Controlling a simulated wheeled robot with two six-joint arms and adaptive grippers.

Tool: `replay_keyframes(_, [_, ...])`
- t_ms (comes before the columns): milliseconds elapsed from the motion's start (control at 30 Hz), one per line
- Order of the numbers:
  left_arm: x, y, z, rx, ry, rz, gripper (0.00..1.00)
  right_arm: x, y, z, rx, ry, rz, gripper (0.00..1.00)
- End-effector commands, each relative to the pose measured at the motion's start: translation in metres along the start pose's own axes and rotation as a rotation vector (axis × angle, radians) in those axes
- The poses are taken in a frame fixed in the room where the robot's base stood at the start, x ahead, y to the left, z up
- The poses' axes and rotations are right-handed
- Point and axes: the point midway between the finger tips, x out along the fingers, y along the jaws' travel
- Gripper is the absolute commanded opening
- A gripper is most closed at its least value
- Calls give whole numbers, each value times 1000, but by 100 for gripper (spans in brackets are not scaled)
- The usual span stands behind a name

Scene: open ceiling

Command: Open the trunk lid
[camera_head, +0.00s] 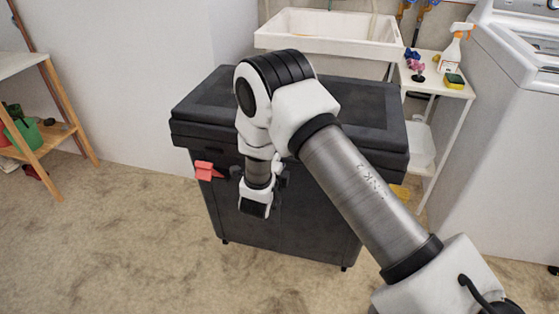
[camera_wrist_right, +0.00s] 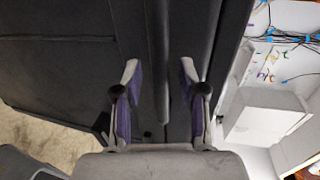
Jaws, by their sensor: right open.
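The trunk (camera_head: 300,225) is a dark grey box standing on the carpet in the head view. Its lid (camera_head: 365,100) lies flat on top and looks closed. My right arm reaches across the lid from the lower right and hides part of it. My right gripper (camera_head: 257,196) is low at the trunk's front, below the lid rim; its fingers are hard to make out there. In the right wrist view my right gripper (camera_wrist_right: 160,80) is open, its fingers on either side of a dark ridge of the trunk (camera_wrist_right: 157,50). Contact is unclear. My left gripper is out of view.
A small red piece (camera_head: 205,170) sits at the trunk's front left. A white sink (camera_head: 325,30) is behind the trunk. A white side table (camera_head: 452,92) and a washing machine (camera_head: 500,150) stand at right. A wooden shelf (camera_head: 60,105) is at left. Carpet before the trunk is clear.

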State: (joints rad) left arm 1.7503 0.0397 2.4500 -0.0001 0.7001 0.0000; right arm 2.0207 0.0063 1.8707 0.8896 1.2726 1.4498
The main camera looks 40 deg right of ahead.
Motion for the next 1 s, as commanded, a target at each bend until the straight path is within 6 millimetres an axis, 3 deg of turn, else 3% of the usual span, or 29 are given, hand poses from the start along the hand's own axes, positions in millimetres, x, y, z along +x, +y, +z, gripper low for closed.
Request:
replay_keyframes(200, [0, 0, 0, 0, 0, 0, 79, 2, 0, 0, -1, -1, 0, 41])
replay_keyframes(233, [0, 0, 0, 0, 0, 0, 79, 2, 0, 0, -2, -1, 0, 38])
replay_keyframes(333, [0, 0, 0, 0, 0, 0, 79, 2, 0, 0, -2, -1, 0, 2])
replay_keyframes(367, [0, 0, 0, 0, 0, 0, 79, 2, 0, 0, -1, -1, 0, 0])
replay_keyframes(733, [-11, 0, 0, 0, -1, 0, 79, -1, -12, 0, -1, -1, 18, 0])
replay_keyframes(867, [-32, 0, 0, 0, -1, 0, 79, -6, -35, 0, 1, -1, 53, 0])
replay_keyframes(1000, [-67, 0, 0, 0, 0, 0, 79, -13, -72, 0, 3, -1, 120, 0])
